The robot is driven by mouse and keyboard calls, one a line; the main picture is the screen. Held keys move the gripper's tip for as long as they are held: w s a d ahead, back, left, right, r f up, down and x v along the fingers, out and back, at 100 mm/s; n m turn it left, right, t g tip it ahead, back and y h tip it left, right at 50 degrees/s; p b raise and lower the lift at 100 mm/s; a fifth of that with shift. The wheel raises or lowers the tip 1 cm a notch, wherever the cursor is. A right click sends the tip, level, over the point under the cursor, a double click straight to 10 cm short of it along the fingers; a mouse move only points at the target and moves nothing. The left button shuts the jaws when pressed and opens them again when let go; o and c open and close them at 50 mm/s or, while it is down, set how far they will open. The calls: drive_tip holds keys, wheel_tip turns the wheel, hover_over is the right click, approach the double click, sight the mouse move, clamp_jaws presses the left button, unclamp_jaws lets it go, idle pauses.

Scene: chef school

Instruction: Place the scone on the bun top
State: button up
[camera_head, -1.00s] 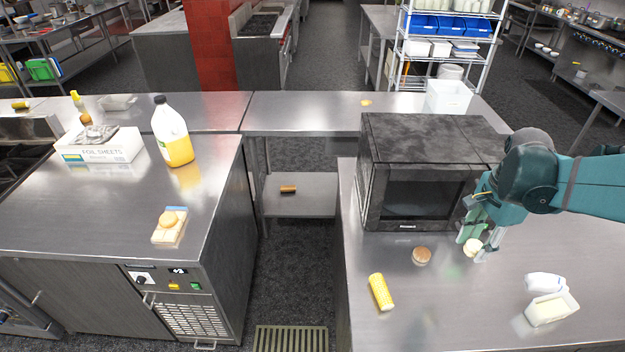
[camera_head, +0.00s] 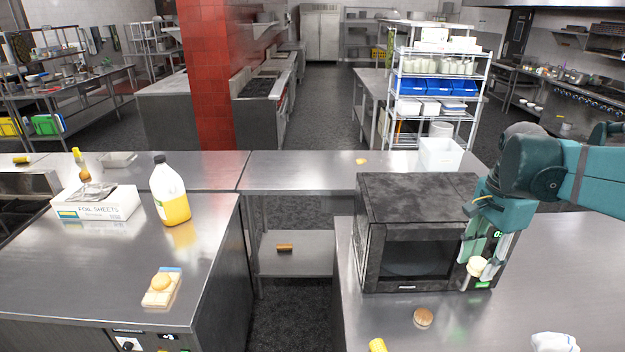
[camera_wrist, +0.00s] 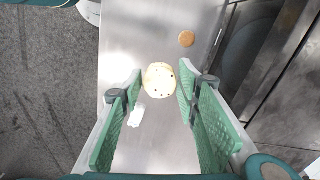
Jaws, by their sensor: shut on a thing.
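The scone (camera_head: 477,266) is pale and round. My gripper (camera_head: 475,271) is shut on it and holds it above the counter, in front of the right side of the microwave. In the wrist view the scone (camera_wrist: 159,79) sits between the two green finger pads and shows dark specks. The bun top (camera_head: 423,317) is a brown round piece lying on the counter in front of the microwave, lower left of the held scone. It also shows in the wrist view (camera_wrist: 187,39), beyond the scone and apart from it.
The dark microwave (camera_head: 413,230) stands just behind and left of my gripper. A yellow item (camera_head: 377,345) and a white item (camera_head: 554,342) show at the bottom edge. The counter (camera_head: 480,325) around the bun top is clear.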

drive_tip(key=w+a+r+n+p, duration=0.25)
drive_tip(key=w+a+n, duration=0.25)
drive_tip(key=w+a, duration=1.35)
drive_tip(key=w+a+r+n+p, duration=0.15)
drive_tip(key=w+a, duration=0.25)
drive_tip(key=a, duration=0.9)
drive_tip(key=w+a+n+b, duration=0.1)
drive_tip(key=w+a+n, duration=0.25)
drive_tip(key=a, duration=0.95)
drive_tip(key=n+p, duration=0.3)
drive_tip(key=n, duration=0.3)
hover_over(159, 277)
wheel_tip(159, 277, down, 16)
drive_tip(key=r, duration=0.1)
drive_tip(key=shift+f, duration=0.5)
drive_tip(key=shift+f, duration=0.1)
drive_tip(key=shift+f, duration=3.05)
